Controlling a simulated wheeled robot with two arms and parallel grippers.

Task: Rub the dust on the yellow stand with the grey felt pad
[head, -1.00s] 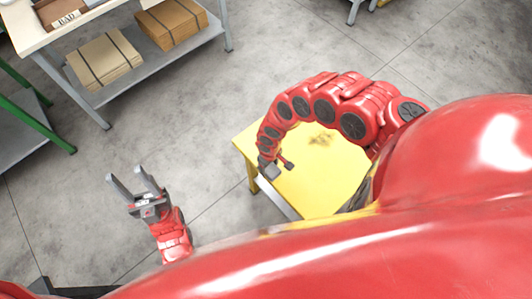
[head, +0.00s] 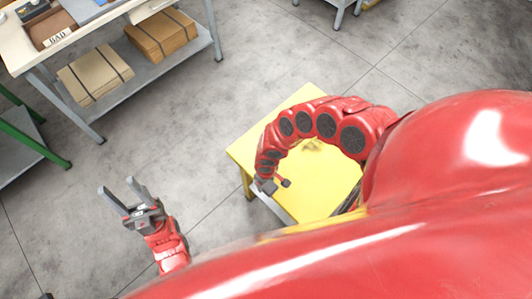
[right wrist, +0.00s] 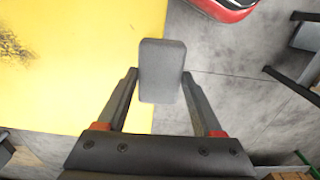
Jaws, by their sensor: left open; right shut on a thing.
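The yellow stand (head: 318,198) is in the middle of the head view, partly behind my right arm. A dark dust patch (right wrist: 14,46) lies on its top at the left of the right wrist view. My right gripper (right wrist: 160,76) is shut on the grey felt pad (right wrist: 162,60). The pad overlaps the stand's edge in the picture, with floor showing beside it; I cannot tell whether it touches the stand. The dust is to the left of the pad there. In the head view the pad cannot be made out clearly. My left gripper (head: 118,187) is open and empty over the floor.
A workbench (head: 88,38) with cardboard stacks (head: 160,35) on its lower shelf stands at the upper left. A green-framed rack (head: 32,140) is at the left edge. The floor between the bench and the stand is clear.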

